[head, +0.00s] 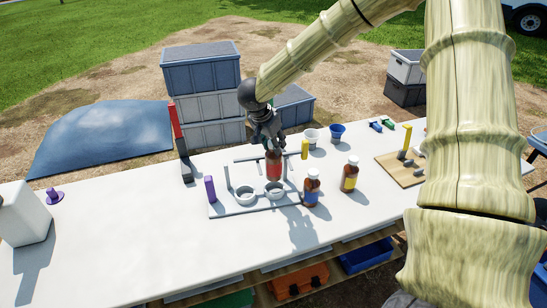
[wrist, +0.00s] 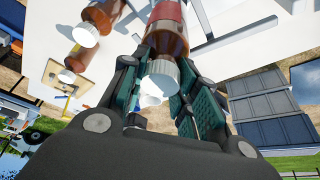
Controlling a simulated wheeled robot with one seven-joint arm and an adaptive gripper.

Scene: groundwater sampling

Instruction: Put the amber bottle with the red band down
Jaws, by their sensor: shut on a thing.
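The amber bottle with the red band (head: 274,166) is upright in my gripper (head: 271,147), at the back of a grey rack (head: 232,211) with round rings on the white table. In the wrist view, the bottle's white cap (wrist: 163,78) and red band (wrist: 167,12) show between the two jaws (wrist: 167,85), which are shut around its neck and cap. I cannot tell whether its base touches the rack or table. Two other amber bottles stand to its right, one with a blue band (head: 312,190) and one with a yellow band (head: 349,176).
A purple post (head: 210,189) and a yellow post (head: 305,149) stand by the rack. A white cup (head: 311,137) and a blue cup (head: 337,133) are behind it. A wooden board (head: 398,172) lies at right, and a white jug (head: 22,215) at left. The front-left table is clear.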

